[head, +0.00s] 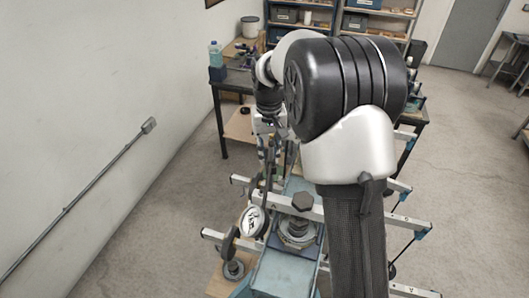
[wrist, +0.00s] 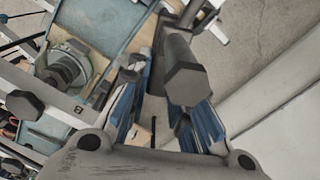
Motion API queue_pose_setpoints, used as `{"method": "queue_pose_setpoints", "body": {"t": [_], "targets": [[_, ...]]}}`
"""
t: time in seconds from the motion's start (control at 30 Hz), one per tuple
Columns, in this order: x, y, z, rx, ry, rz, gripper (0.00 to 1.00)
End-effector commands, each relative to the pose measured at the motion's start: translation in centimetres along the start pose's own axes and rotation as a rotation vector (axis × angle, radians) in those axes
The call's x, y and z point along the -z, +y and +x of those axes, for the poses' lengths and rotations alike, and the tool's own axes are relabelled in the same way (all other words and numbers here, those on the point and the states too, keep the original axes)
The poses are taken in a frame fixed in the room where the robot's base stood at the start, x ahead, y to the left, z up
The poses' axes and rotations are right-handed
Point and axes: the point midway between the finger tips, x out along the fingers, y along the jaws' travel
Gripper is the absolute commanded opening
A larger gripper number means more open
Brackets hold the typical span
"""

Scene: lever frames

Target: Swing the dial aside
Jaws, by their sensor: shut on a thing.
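The dial (head: 252,221) is a round white face with dark markings, at the lower left of the bench in the head view. A grey upright part rises just above it, below my gripper (head: 266,160). In the wrist view my gripper (wrist: 165,120) has its blue-padded fingers around a dark grey handle (wrist: 187,82) with a hexagonal end. The exact contact is partly hidden. I cannot tell whether this handle joins the dial. The dial's face is not clear in the wrist view.
A white bar (head: 330,212) with a dark hexagonal knob (head: 303,202) crosses the blue bench frame (head: 272,276) right of the dial. More white bars stick out on both sides. A dark table (head: 235,82) stands behind. Clear floor (head: 165,205) lies to the left.

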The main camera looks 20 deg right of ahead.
Motion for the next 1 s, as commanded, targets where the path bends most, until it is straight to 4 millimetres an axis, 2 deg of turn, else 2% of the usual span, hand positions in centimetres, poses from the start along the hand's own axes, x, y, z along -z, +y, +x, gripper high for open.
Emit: {"method": "queue_pose_setpoints", "body": {"t": [0.2, 0.5, 1.0], "targets": [[-0.1, 0.9, 0.0, 0.0, 0.002, 0.19, 0.0], [-0.3, 1.7, 0.0, 0.001, 0.002, 0.379, 0.0], [-0.4, 2.0, -0.1, 0.001, 0.003, 0.473, 0.0]]}}
